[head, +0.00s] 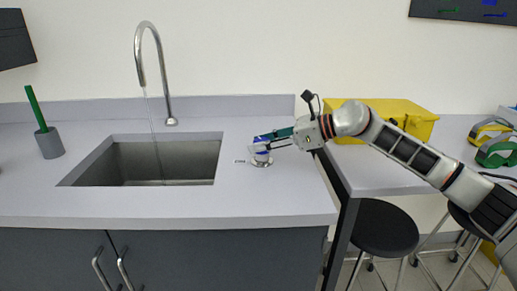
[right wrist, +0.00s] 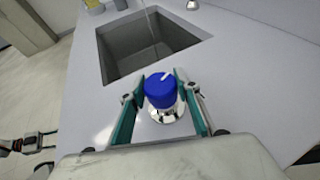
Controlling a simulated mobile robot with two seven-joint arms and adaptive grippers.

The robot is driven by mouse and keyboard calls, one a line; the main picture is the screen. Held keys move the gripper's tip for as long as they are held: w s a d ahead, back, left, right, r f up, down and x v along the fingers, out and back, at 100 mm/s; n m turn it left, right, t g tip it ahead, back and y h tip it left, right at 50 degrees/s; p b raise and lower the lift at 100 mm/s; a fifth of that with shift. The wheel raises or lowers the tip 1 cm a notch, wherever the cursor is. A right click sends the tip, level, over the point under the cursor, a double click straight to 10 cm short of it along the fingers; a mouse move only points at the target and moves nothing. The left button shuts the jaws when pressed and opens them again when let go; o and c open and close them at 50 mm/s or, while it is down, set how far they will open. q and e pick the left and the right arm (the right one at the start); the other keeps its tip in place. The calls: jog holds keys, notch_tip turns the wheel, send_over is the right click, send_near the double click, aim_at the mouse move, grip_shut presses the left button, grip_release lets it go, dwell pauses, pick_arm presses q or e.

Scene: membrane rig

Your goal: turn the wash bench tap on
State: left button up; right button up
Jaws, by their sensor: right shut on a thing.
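The tap is a tall silver gooseneck spout (head: 155,58) behind the sink (head: 150,160). A thin stream of water (head: 151,115) runs from its tip into the basin. The blue tap knob (head: 261,147) stands on a round metal base on the bench, right of the sink. In the right wrist view the knob (right wrist: 160,92) has a white pointer mark on top, tilted up to the right. My right gripper (head: 264,142) reaches in from the right and is shut on the knob, one teal finger on each side.
A grey cup with a green-handled brush (head: 48,142) stands left of the sink. A yellow case (head: 400,115) and goggles (head: 495,147) lie on the right bench. Black stools (head: 378,225) stand below it. The counter in front of the knob is clear.

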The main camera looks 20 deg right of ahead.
jog(key=shift+w+f+n+g+y+b, duration=0.15)
jog(key=shift+f+n+g+y+b, duration=0.25)
jog(key=shift+f+n+g+b, duration=0.35)
jog(key=shift+r+n+g+y+b, duration=0.15)
jog(key=shift+n+g+y+b, duration=0.25)
jog(key=shift+n+g+b, duration=0.4)
jog(key=shift+r+n+g+b, duration=0.15)
jog(key=shift+n+g+b, duration=0.15)
jog(key=shift+b, duration=0.3)
pick_arm(q)
jog(key=shift+w+d+r+n+t+h, duration=0.1)
jog(key=shift+w+d+r+h, duration=0.1)
jog(key=shift+d, duration=0.4)
jog(key=shift+w+d+r+n+t+h, duration=0.1)
jog(key=shift+w+d+r+h, duration=0.1)
jog(key=shift+d, duration=0.45)
jog(key=shift+w+d+r+n+t+h, duration=0.1)
jog(key=shift+w+d+h, duration=0.1)
jog(key=shift+d, duration=0.4)
pick_arm(e)
jog(key=shift+s+r+g, duration=0.2)
jog(key=shift+g, duration=0.15)
jog(key=o, duration=1.2)
jog(key=shift+c, duration=0.2)
jog(key=shift+r, duration=0.1)
